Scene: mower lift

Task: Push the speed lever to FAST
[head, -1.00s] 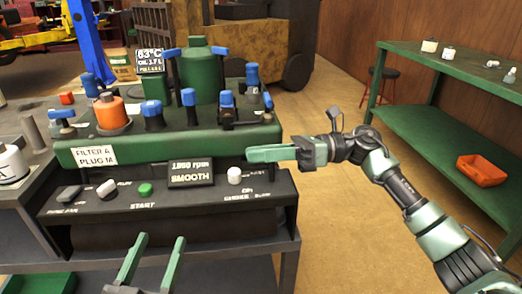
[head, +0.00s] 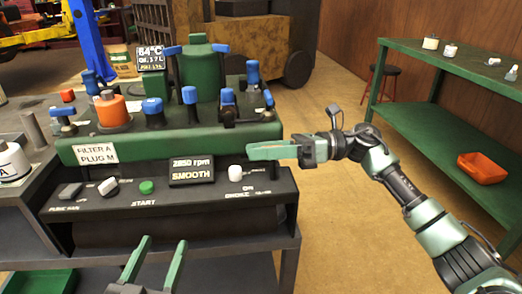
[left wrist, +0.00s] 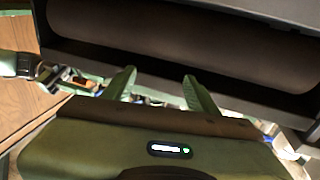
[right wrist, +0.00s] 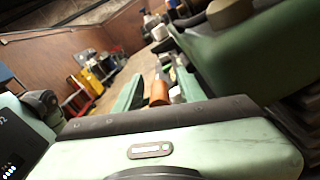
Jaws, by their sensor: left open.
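The control panel (head: 215,205) runs along the front of the green engine stand. A white knob (head: 236,172) stands near its right end, beside small labels I cannot read fully. I cannot tell for sure which control is the speed lever. The small display (head: 191,171) reads 2850 rpm and SMOOTH. My right gripper (head: 252,150) points left at the stand's front right corner, just above and right of the white knob; its fingers also show apart in the right wrist view (right wrist: 157,85). My left gripper (head: 162,250) is open and empty, low in front of the panel.
Blue-capped parts and an orange cylinder (head: 111,112) stand above.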

